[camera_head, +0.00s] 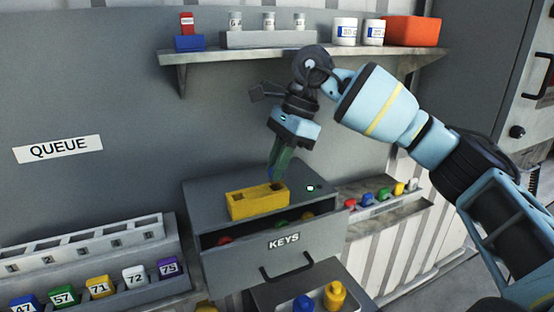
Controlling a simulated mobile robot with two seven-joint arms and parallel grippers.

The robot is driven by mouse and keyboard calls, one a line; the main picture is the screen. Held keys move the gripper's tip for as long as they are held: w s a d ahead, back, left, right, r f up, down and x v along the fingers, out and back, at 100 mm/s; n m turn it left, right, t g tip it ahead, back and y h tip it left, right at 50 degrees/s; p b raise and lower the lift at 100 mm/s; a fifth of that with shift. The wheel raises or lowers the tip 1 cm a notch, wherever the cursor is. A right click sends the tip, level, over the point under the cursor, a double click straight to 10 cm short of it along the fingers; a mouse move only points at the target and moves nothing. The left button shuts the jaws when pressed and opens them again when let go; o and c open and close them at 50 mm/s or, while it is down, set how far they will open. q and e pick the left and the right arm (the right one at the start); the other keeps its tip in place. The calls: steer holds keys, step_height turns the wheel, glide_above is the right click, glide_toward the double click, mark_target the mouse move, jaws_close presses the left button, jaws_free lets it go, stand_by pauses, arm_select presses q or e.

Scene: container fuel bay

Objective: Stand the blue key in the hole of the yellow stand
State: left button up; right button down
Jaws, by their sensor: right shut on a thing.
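The yellow stand (258,205) sits on top of the grey KEYS drawer cabinet, with a dark hole near each end of its top. My right gripper (277,172) points down at the stand's right end, close above the right hole. It is shut on a narrow, dark greenish-looking thing, mostly hidden by the fingers. I cannot tell its colour surely, nor whether its lower end is in the hole. No key shows clearly as blue in the gripper. My left gripper is not in view.
The KEYS drawer (276,257) is partly open, with red, green and yellow things inside. A shelf (300,57) with boxes and jars hangs above. A ledge (388,212) at right holds several coloured pieces. Numbered blocks stand in a rack (95,262) at lower left.

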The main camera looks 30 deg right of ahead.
steer(key=shift+f, duration=0.2)
stand_by(0.3)
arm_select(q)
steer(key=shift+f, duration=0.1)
arm_select(e)
steer(key=shift+f, duration=0.35)
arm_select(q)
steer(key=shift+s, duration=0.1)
arm_select(e)
steer(key=c, duration=1.4)
jaws_free()
steer(key=shift+o, duration=0.2)
steer(key=shift+r, duration=0.1)
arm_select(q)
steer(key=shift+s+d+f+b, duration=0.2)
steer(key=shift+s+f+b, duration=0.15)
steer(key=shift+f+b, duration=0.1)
arm_select(e)
steer(key=v, duration=0.7)
steer(key=shift+d+r, duration=0.2)
steer(key=shift+r, duration=0.05)
